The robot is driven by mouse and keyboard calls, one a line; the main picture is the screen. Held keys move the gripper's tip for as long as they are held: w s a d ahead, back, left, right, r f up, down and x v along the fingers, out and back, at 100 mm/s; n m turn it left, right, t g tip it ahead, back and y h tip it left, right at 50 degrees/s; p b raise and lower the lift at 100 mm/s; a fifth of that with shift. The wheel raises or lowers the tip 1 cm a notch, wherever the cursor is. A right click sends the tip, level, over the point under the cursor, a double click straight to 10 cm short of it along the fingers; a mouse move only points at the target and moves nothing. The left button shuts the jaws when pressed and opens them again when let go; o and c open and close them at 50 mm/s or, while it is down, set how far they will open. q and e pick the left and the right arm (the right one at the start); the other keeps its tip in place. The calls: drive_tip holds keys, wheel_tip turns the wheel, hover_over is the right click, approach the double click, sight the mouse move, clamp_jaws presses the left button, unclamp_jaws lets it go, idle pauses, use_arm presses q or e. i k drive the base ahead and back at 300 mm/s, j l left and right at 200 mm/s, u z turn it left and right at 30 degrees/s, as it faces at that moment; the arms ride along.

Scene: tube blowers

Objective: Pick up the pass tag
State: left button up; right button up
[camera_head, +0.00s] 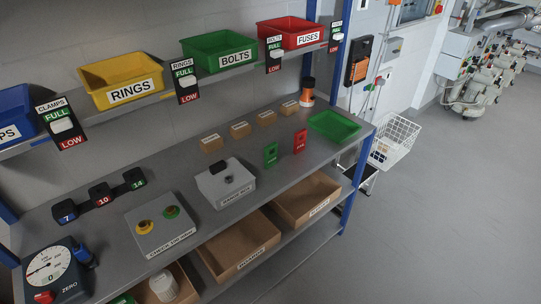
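Neither of my grippers shows in the head view, and nothing touches the tags.
A grey switch box (233,193) is left of the green tag, and a green tray (333,125) is right of the red one. Several small cardboard boxes (239,129) line the back. Labelled bins sit on the shelf above; open cardboard boxes (255,262) are below.

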sight(269, 158)
drive_tip(key=i+l, duration=0.5)
drive_tip(key=l, duration=0.25)
drive_tip(key=i+l, duration=0.25)
drive_tip(key=l+u, duration=0.05)
drive_tip(key=l, duration=0.05)
